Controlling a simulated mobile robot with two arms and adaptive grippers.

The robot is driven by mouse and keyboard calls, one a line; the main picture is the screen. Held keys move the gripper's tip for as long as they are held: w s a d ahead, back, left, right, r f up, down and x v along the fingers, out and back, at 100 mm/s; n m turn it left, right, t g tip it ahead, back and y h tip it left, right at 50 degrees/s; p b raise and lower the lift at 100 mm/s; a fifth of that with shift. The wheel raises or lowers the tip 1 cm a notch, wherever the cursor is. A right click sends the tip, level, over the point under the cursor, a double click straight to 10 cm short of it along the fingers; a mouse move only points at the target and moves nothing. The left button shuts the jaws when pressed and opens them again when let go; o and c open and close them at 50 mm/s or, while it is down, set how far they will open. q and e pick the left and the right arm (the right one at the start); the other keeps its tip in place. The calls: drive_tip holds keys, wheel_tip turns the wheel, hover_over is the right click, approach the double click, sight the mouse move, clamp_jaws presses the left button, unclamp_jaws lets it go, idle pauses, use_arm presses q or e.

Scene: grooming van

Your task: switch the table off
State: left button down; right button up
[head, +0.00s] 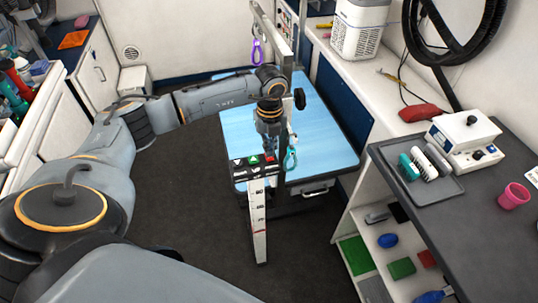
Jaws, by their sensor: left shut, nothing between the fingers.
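The grooming table (327,135) has a light blue top and stands in the middle of the floor. A black control panel (243,173) sits at its near left corner, on top of a white post with a printed scale (258,215). The panel carries a white mark, a green triangle (254,160) and a red button (270,158). My left gripper (272,143) is shut and empty, pointing down just above the panel's right end, by the red button. I cannot tell whether it touches. My right gripper is not in view.
A teal-handled tool (291,158) is beside the gripper, and a purple loop (257,52) hangs from the table's upright arm. At right, a dark counter (436,208) holds a tray of brushes and a white device. Dark floor is clear at left.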

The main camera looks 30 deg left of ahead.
sight(270, 158)
use_arm(q)
drive_tip(key=shift+s+f+b, duration=0.1)
drive_tip(key=shift+f+b, duration=0.75)
drive_tip(key=shift+f, duration=0.3)
idle(0.4)
drive_tip(key=shift+r+p, duration=0.95)
drive_tip(key=shift+r, duration=0.2)
drive_tip(key=shift+r+p, duration=1.55)
drive_tip(key=shift+r, duration=0.85)
drive_tip(key=shift+f, duration=0.1)
